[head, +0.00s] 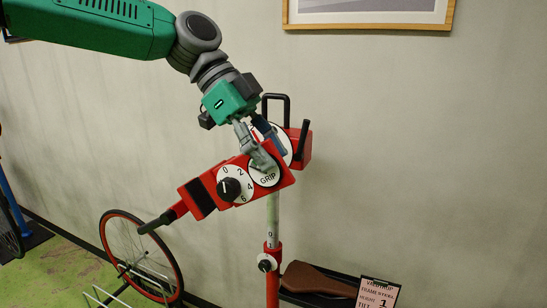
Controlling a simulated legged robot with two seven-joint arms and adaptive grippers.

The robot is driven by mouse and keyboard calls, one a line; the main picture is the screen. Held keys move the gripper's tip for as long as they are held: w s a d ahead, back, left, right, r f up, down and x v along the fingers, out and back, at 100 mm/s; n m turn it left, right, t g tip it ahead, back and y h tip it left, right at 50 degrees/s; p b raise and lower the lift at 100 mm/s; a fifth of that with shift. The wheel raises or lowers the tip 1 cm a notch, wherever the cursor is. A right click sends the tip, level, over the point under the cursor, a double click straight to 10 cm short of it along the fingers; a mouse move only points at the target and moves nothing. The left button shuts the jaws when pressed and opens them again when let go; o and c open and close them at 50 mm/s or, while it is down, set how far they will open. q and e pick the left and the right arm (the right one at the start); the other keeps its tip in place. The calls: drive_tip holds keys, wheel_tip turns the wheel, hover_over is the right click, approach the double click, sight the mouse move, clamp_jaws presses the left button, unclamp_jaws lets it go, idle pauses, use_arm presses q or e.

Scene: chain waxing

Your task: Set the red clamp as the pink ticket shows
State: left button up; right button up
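The red clamp (205,192) is on top of a stand, its body slanting from lower left to upper right. Its front has a white dial (236,196) marked 0, 2, 4, 6 with a black knob, and a white plate (267,179) reading GRIP. My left gripper (274,160) reaches down over the clamp's upper part, its fingers apart in front of another white disc. Whether something is between the fingertips is hidden. The ticket (378,292), at the lower right, reads FRAME, HEIGHT 1 and TILT; its lower part is cut off. My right gripper is out of view.
The stand's post (272,217) carries a scale mark 0 and a red collar (272,255) with a black knob. A brown saddle (318,280) lies on a dark shelf beside it. A bicycle wheel (181,270) stands at lower left. A picture frame (368,25) hangs above.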

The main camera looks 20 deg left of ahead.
use_arm(q)
drive_tip(key=v, duration=1.1)
drive_tip(key=shift+w+f, duration=0.15)
drive_tip(key=shift+w, duration=0.1)
drive_tip(key=shift+a, duration=0.1)
